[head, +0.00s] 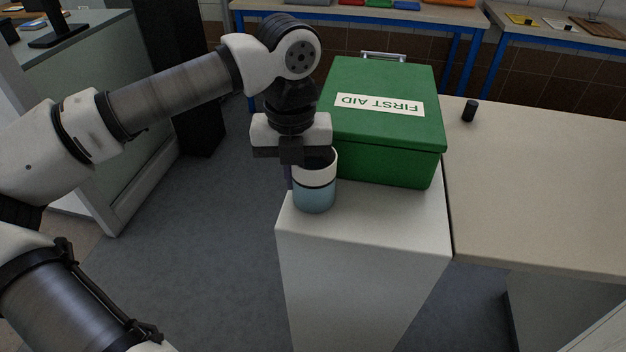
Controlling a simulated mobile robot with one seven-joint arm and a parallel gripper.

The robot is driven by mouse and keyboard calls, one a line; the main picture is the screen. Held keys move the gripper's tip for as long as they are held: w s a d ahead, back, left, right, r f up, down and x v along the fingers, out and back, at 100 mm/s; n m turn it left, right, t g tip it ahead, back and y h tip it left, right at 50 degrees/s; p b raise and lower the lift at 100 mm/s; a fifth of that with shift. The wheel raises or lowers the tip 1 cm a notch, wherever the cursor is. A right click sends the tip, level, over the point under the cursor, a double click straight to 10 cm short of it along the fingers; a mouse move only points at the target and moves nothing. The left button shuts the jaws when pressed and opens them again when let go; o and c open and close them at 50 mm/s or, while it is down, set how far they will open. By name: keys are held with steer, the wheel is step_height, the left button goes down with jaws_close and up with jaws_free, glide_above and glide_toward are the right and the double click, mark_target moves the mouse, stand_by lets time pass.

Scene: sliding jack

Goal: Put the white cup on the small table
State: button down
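A cup (315,197) with a white top, a dark band and a pale blue lower part appears upright at the left edge of a narrow white block-like table (365,245). Its base seems to be at the tabletop, but I cannot tell whether it rests there or is held just above. My gripper (299,170) points down at the cup's left rim. One dark finger shows along the cup's left side; the other is hidden, so I cannot tell whether the fingers are closed on the wall.
A green first aid box (385,125) fills the back of the white table, close to my gripper and the cup. A beige table (540,190) adjoins on the right, with a small black cylinder (469,110) on it. The white table's front top is clear.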

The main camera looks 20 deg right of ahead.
step_height(320, 180, up, 20)
stand_by(0.6)
